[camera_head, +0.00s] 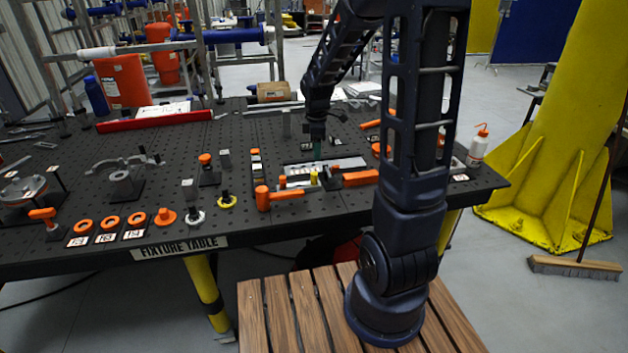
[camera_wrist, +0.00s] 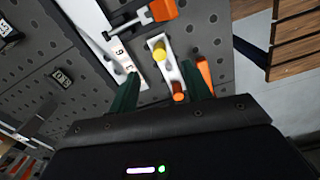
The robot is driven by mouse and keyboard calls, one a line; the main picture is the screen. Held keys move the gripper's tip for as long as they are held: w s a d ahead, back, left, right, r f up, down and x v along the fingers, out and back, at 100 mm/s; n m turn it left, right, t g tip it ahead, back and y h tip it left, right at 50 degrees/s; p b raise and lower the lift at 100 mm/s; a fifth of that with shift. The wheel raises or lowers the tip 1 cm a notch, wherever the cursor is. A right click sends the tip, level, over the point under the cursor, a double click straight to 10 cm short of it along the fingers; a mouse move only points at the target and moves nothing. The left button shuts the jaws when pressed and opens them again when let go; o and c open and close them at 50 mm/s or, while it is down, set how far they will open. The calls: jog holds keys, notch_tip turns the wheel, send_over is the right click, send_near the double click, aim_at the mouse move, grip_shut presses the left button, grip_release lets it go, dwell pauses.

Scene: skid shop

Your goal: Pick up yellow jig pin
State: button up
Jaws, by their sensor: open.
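The yellow jig pin (camera_head: 314,178) is a short upright cylinder near the front of the fixture table (camera_head: 320,221). In the wrist view the yellow jig pin (camera_wrist: 159,53) stands at one end of a narrow white holder (camera_wrist: 167,72). An orange pin (camera_wrist: 179,97) is at the holder's other end. My gripper (camera_head: 317,150) is above the table, behind the yellow pin in the head view. In the wrist view my gripper (camera_wrist: 160,84) has its two green fingers apart, with nothing between them in contact. The yellow pin lies just beyond the fingertips.
An orange-handled clamp (camera_wrist: 163,10) lies close to the yellow pin. Orange rings and knobs stand farther left. A white bottle (camera_head: 478,150) stands at the right edge.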

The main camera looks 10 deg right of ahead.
aim_at(314, 173)
jog(key=shift+w+a+f, duration=0.1)
jog(key=shift+w+f, duration=0.05)
jog(key=shift+f, duration=0.5)
notch_tip(314, 173, down, 5)
jog(key=shift+r, duration=0.1)
jog(key=shift+w+a+f, duration=0.1)
jog(key=shift+a+f, duration=0.05)
jog(key=shift+f, duration=1.2)
jog(key=shift+a+f, duration=0.15)
jog(key=shift+f, duration=1.15)
grip_shut()
